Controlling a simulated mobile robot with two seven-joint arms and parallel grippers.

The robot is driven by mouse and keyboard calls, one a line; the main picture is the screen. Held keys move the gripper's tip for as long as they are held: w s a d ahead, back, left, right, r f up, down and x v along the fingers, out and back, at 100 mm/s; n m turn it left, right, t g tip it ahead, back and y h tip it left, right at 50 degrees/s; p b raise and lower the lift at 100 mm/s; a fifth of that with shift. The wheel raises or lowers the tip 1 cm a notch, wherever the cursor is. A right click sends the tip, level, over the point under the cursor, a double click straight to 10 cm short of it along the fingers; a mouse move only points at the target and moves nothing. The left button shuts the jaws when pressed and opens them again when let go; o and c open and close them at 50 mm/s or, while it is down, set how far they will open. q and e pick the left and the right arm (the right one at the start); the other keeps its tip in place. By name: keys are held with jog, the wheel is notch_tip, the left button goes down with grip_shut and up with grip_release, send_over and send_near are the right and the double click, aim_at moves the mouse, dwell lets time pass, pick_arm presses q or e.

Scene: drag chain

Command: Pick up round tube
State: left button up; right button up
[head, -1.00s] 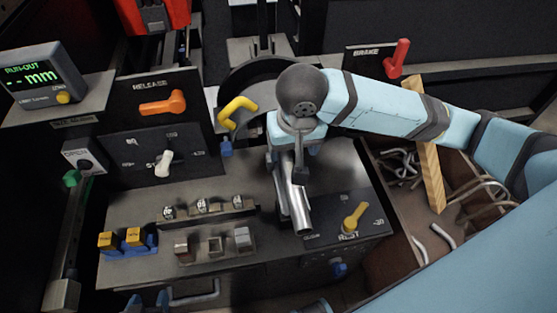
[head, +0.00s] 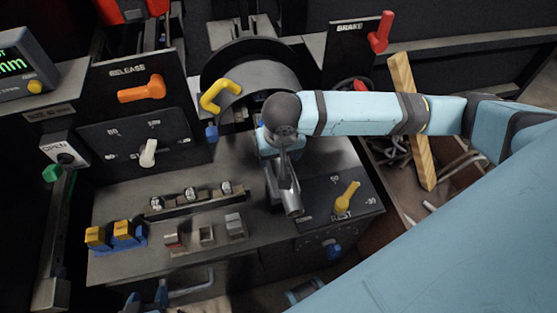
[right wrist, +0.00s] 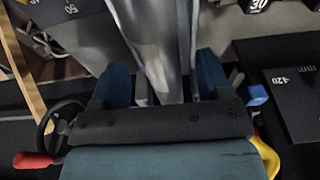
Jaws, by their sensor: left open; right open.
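The round tube (head: 293,203) is a grey metal tube with an open near end, resting on or just above the control panel's right part. My right gripper (head: 283,165) is over its far part; my wrist hides that end in the head view. In the right wrist view the tube (right wrist: 168,45) runs between the two blue fingers of my open right gripper (right wrist: 163,85). I cannot tell if either finger touches it. My left gripper (head: 147,299) shows only as blue fingertips at the bottom edge of the head view, open and apart from the tube.
A yellow knob (head: 347,197) stands right of the tube. A yellow handle (head: 219,95) and a dark curved guard (head: 262,76) are behind. Small blocks (head: 206,235) sit in the panel's front. A bin with bent rods and a wooden bar (head: 411,120) is at right.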

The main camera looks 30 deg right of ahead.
jog(key=shift+f, duration=0.55)
grip_shut()
jog(key=shift+w+r, duration=0.1)
jog(key=shift+r, duration=0.05)
